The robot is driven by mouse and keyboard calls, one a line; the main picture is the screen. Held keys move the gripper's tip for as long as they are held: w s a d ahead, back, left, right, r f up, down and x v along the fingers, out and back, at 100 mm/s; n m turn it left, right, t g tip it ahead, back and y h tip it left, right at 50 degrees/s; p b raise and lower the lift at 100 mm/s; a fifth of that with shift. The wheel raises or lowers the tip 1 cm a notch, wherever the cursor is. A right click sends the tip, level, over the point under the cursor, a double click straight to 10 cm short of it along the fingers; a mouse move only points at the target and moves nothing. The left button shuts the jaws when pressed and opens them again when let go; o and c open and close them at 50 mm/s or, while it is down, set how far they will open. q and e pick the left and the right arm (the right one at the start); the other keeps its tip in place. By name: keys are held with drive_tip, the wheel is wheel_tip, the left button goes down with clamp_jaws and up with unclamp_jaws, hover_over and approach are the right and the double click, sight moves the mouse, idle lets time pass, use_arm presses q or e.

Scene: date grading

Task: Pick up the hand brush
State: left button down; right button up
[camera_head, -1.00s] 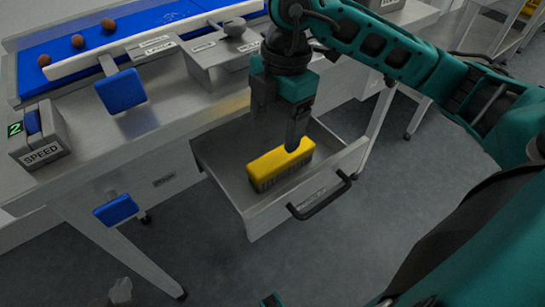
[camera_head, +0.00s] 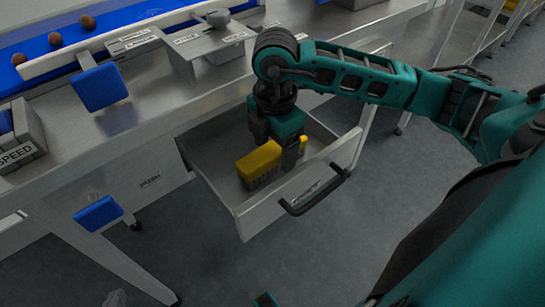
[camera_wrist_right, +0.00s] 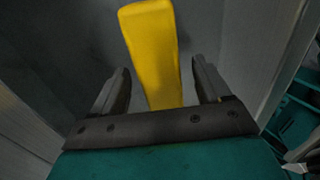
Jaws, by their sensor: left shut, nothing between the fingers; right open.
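The hand brush (camera_head: 256,165), with a yellow body and dark bristles, lies in the open drawer (camera_head: 215,180). Its yellow top also shows in the right wrist view (camera_wrist_right: 152,50). My right gripper (camera_head: 275,148) is down over the brush, pointing into the drawer. In the right wrist view its open fingers (camera_wrist_right: 160,88) stand on either side of the brush's near end, with a visible gap on each side. The gripper hides part of the brush in the head view. Only a small teal piece of my left gripper (camera_head: 265,300) shows at the bottom edge.
The drawer's front carries a dark handle (camera_head: 315,192). Above is a metal bench (camera_head: 150,110) with a blue belt (camera_head: 120,22) carrying several brown dates, a blue paddle (camera_head: 100,88) and a speed box (camera_head: 22,150). Grey floor lies open in front.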

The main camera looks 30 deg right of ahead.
sight(275, 147)
wheel_tip(275, 147, down, 2)
drive_tip(key=shift+f, duration=0.2)
use_arm(q)
drive_tip(key=shift+f, duration=0.3)
use_arm(e)
drive_tip(key=shift+c, duration=0.4)
drive_tip(key=c, duration=1)
drive_tip(key=shift+c, duration=0.2)
use_arm(q)
drive_tip(key=shift+w, duration=0.1)
use_arm(e)
drive_tip(key=shift+r, duration=0.15)
